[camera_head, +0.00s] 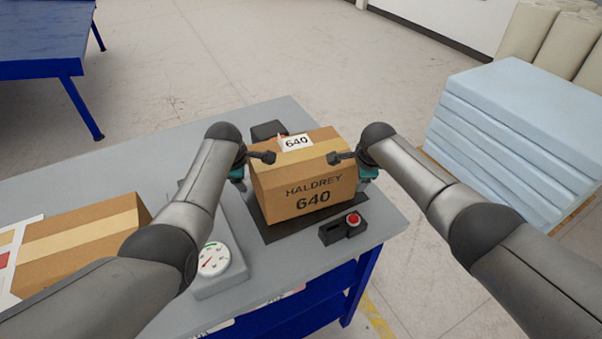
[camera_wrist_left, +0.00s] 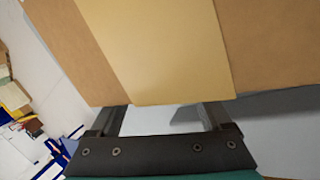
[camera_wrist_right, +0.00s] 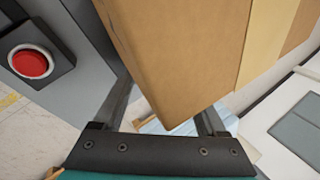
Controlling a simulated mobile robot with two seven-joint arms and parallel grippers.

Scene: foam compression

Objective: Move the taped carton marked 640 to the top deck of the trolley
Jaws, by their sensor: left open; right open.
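The taped carton marked 640 (camera_head: 306,186) stands upright on a dark plate on the grey workbench, with a tape strip and a white 640 label on top. My left gripper (camera_head: 245,170) is open at the carton's left side. In the left wrist view the carton's taped face (camera_wrist_left: 165,50) fills the upper part, just beyond the open fingers (camera_wrist_left: 162,118). My right gripper (camera_head: 360,172) is open at the carton's right side. In the right wrist view a carton corner (camera_wrist_right: 180,60) lies just beyond the open fingers (camera_wrist_right: 160,118). I cannot tell whether either gripper touches it. No trolley is clearly visible.
A control box with a red button (camera_head: 346,227) sits right of the carton. A dial gauge (camera_head: 213,259) is at front left. Another taped carton (camera_head: 80,240) lies at the bench's left. Blue foam sheets (camera_head: 510,140) are stacked at right. A blue table (camera_head: 40,40) stands behind.

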